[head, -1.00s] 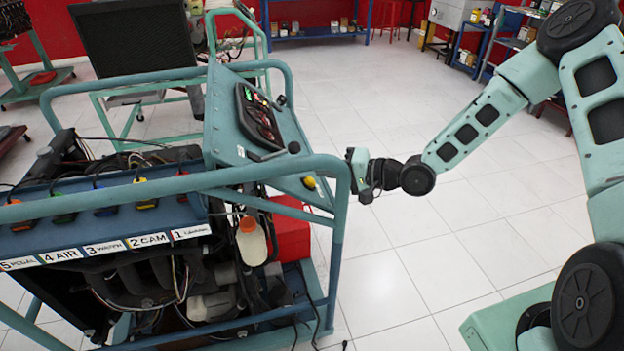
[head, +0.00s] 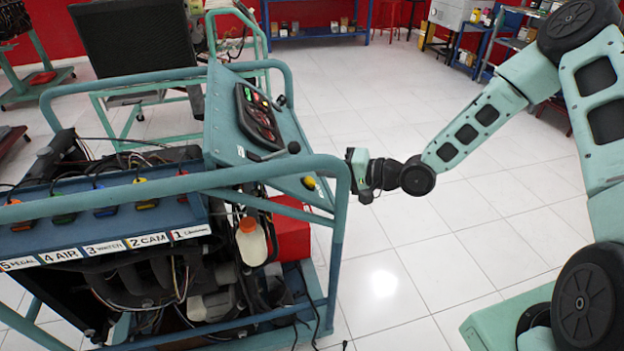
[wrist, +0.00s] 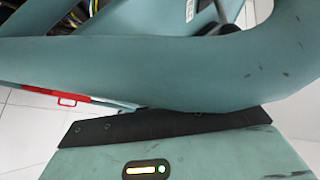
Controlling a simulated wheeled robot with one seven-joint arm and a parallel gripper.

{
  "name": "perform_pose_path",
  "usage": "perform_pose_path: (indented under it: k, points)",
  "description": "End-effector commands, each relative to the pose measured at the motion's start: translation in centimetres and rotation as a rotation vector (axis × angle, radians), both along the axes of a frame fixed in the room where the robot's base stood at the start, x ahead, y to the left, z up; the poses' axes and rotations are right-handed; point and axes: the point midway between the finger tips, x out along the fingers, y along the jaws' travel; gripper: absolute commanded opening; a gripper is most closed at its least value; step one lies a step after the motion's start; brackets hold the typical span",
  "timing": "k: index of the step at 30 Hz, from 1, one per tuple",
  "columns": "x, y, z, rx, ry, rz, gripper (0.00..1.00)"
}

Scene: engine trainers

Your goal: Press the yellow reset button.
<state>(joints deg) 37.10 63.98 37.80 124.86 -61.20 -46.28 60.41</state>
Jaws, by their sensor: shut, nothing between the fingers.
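The yellow button (head: 309,183) shows small on the teal engine trainer's sloping control panel (head: 222,118), low at its right end, just beyond the trainer's rounded top rail. My gripper (head: 354,168) is shut and empty. In the head view it is just right of the rail's corner, level with the button and a short way to its right. Whether it touches the rail, I cannot tell. In the wrist view, the teal rail (wrist: 180,75) crosses close in front of my gripper body and hides the button. My fingertips are not clear there.
The rail corner (head: 335,170) stands between my gripper and the panel in the picture. A black lever (head: 275,152) sticks out on the panel above the button. Switches and lights sit higher up. A red box (head: 290,238) lies under the panel. The tiled floor to the right is clear.

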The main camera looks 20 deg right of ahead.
Motion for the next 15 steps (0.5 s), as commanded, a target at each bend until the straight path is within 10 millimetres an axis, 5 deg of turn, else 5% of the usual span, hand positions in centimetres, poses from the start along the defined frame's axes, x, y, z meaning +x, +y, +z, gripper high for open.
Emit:
perform_pose_path:
  k: [15]
  points:
    - [-0.01,0.41,-0.51,0.001,0.002,0.0,0.0]
